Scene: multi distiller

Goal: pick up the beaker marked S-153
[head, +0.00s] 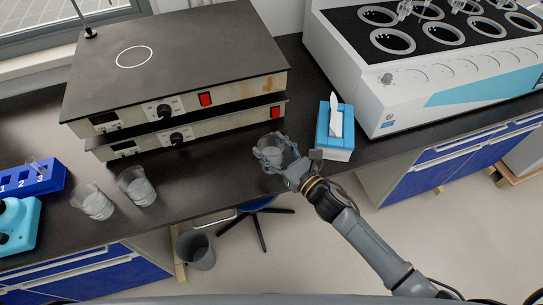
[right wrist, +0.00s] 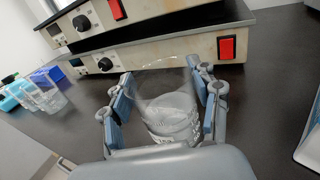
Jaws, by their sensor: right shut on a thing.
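A clear glass beaker (head: 270,152) stands on the dark bench in front of the hot plates; its marking is not readable. My right gripper (head: 283,157) is shut on this beaker from the right front. In the right wrist view the beaker (right wrist: 168,112) sits between the two blue finger pads of my right gripper (right wrist: 165,108). Two other glass beakers stand at the left of the bench, one nearer the edge (head: 93,201) and one beside it (head: 136,187). Their markings are not readable either. My left gripper is not in view.
Two stacked hot plates (head: 180,75) with red switches stand close behind the held beaker. A blue tissue box (head: 334,133) stands close to its right. A white multi-position machine (head: 430,65) stands at the right. A blue numbered rack (head: 38,178) is at the far left.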

